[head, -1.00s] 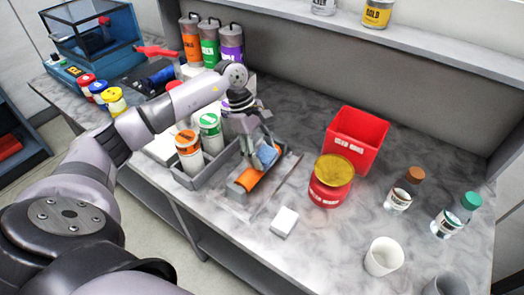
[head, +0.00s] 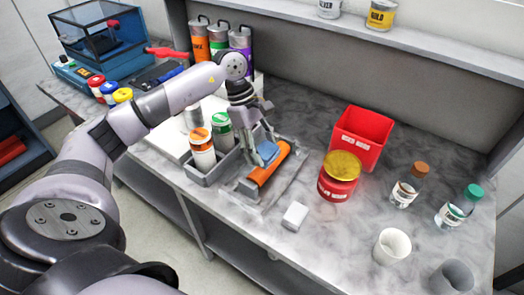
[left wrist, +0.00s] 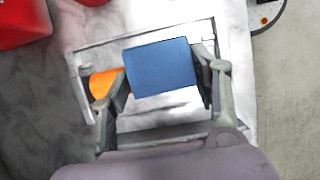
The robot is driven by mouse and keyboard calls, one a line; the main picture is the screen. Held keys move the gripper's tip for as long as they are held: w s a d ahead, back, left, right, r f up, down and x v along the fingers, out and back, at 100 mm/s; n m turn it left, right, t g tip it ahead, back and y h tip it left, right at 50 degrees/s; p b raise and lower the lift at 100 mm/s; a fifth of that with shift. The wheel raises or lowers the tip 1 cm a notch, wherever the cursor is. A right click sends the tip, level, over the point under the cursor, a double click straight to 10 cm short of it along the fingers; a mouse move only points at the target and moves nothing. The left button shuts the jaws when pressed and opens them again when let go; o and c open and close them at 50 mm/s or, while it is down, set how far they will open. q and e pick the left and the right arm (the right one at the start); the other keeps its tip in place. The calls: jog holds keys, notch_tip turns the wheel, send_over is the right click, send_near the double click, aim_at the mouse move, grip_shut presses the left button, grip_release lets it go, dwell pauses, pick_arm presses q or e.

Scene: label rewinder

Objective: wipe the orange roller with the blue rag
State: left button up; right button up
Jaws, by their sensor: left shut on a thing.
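The orange roller (head: 264,176) lies in a grey holder (head: 245,188) on the marbled bench. Its near and far parts show in the head view, and one end shows in the left wrist view (left wrist: 104,82). My left gripper (head: 263,143) is shut on the blue rag (head: 268,153), a folded blue block. The rag is over the middle of the roller and hides part of it. I cannot tell whether it presses on the roller. In the left wrist view the rag (left wrist: 161,68) is between the fingers (left wrist: 163,88). My right gripper is not in view.
A grey tray (head: 203,179) with white bottles stands left of the holder. A small white block (head: 295,215), a red can (head: 339,180) and a red bin (head: 362,137) are to the right. Bottles and white cups stand farther right.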

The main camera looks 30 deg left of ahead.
pick_arm(q)
jog(key=r, duration=0.1)
jog(key=r+p, duration=0.1)
jog(key=r, duration=0.1)
jog(key=shift+s, duration=0.2)
jog(key=shift+w+r, duration=0.1)
jog(key=shift+r, duration=0.25)
